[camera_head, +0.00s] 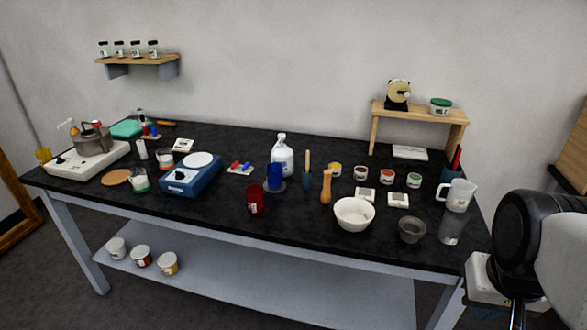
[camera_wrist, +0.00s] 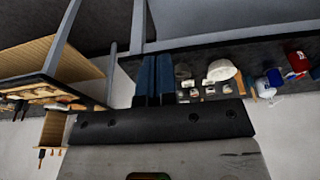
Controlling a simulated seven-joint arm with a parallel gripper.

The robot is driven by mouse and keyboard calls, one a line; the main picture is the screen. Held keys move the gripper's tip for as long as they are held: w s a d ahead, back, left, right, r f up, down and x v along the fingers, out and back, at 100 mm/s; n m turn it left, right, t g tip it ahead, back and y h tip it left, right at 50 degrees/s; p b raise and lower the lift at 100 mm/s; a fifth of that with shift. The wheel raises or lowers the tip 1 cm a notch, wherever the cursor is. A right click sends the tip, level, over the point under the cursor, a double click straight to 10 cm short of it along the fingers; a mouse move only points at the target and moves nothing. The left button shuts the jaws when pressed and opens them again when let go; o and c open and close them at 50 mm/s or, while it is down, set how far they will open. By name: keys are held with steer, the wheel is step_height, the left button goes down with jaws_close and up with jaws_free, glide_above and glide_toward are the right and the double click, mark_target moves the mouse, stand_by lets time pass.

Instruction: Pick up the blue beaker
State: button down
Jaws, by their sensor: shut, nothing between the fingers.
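The blue beaker (camera_head: 274,176) stands upright on a dark round coaster (camera_head: 275,188) near the middle of the black bench. A red beaker (camera_head: 255,199) stands in front of it to the left. In the upside-down wrist view the blue beaker (camera_wrist: 274,77) is small, far to the right, beside the red beaker (camera_wrist: 297,61). My gripper shows in the wrist view with its two dark blue fingers (camera_wrist: 155,78) together and empty, well away from the blue beaker. In the head view my arm is at the right edge, off the bench's right end.
A white squeeze bottle (camera_head: 282,157) stands just behind the blue beaker. A blue hotplate (camera_head: 191,178) is to the left.

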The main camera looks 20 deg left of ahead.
mark_target(275, 176)
steer(key=shift+c, duration=0.8)
jaws_free()
steer(key=w+a+r+n+t, duration=0.1)
steer(key=w+a+t, duration=0.15)
steer(key=w, duration=0.85)
steer(key=w+a+n+t, duration=0.1)
steer(key=w+a, duration=0.2)
steer(key=w, duration=0.8)
steer(key=w+a+f+n+t+y, duration=0.1)
steer(key=w+a, duration=0.5)
steer(key=w, duration=0.2)
steer(key=w+a+f+n+t+y, duration=0.1)
steer(key=w+a+f+t, duration=0.1)
steer(key=w+a, duration=0.45)
steer(key=w+a+f+n+y, duration=0.1)
steer(key=w+a+f, duration=0.3)
steer(key=a, duration=0.5)
steer(key=w+a+f+n+y, duration=0.2)
steer(key=w+a+f+y, duration=0.2)
steer(key=a, duration=0.5)
steer(key=w+a+f+n+y, duration=0.2)
steer(key=w+a+f, duration=0.4)
steer(key=a, duration=0.4)
steer(key=shift+w+f+y, duration=0.25)
steer(key=shift+w+y, duration=0.15)
steer(key=shift+w, duration=0.4)
